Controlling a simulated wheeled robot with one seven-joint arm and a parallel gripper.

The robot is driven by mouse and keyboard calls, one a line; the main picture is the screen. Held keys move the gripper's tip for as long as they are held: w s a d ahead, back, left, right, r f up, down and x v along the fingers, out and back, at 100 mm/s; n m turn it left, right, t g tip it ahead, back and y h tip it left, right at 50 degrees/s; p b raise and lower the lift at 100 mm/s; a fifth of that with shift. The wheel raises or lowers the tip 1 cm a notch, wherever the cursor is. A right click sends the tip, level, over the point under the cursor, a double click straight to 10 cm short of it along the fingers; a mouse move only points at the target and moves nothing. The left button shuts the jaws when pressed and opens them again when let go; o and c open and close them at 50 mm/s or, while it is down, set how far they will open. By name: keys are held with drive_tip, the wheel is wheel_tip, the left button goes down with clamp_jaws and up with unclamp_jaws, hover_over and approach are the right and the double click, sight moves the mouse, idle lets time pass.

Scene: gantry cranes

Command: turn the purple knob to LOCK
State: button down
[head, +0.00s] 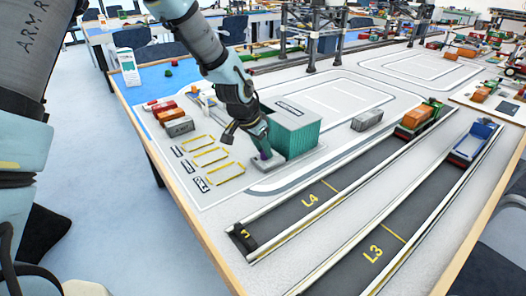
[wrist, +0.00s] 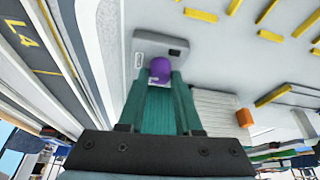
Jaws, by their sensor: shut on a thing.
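The purple knob (wrist: 160,68) stands on a small grey plate (wrist: 172,46) in the wrist view. In the head view the purple knob (head: 265,155) is a small patch under my fingertips, on a pale base at the front of a teal ribbed container-like block (head: 297,130). My gripper (wrist: 160,79) reaches down with a finger on each side of the knob and is shut on it; it also shows in the head view (head: 263,148). The knob's pointer direction and the lettering around it are too small to read.
Yellow-outlined bays (head: 210,157) lie left of the knob, with small containers (head: 179,127) behind them. A grey container (head: 367,120) stands to the right. Tracks marked L4 (head: 310,200) and L3 (head: 372,253) run in front. Gantry cranes (head: 312,40) stand at the back.

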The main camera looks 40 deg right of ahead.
drive_tip(key=n+b, duration=0.1)
drive_tip(key=n+t+b, duration=0.1)
drive_tip(key=n, duration=0.1)
drive_tip(key=shift+s+d+f+b, duration=0.1)
drive_tip(key=shift+s+f+b, duration=0.1)
drive_tip(key=shift+b, duration=0.15)
drive_tip(key=n, duration=0.1)
drive_tip(key=n+t, duration=0.1)
drive_tip(key=n+y, duration=0.1)
drive_tip(key=n, duration=0.1)
drive_tip(key=shift+s+r+t, duration=0.1)
drive_tip(key=shift+r+t, duration=0.15)
drive_tip(key=shift+t, duration=0.05)
drive_tip(key=n+y+p, duration=0.1)
drive_tip(key=n, duration=0.1)
drive_tip(key=n+t+p, duration=0.1)
drive_tip(key=n+p, duration=0.1)
drive_tip(key=n, duration=0.1)
drive_tip(key=shift+d+r+y, duration=0.1)
drive_tip(key=shift+r+y, duration=0.05)
drive_tip(key=shift+y, duration=0.25)
drive_tip(key=n+y+p, duration=0.1)
drive_tip(key=n+p, duration=0.2)
drive_tip(key=n, duration=0.1)
drive_tip(key=shift+d+t, duration=0.1)
drive_tip(key=shift+t, duration=0.3)
drive_tip(key=shift+f+n+y, duration=0.25)
drive_tip(key=shift+n+y, duration=0.05)
drive_tip(key=shift+n, duration=0.2)
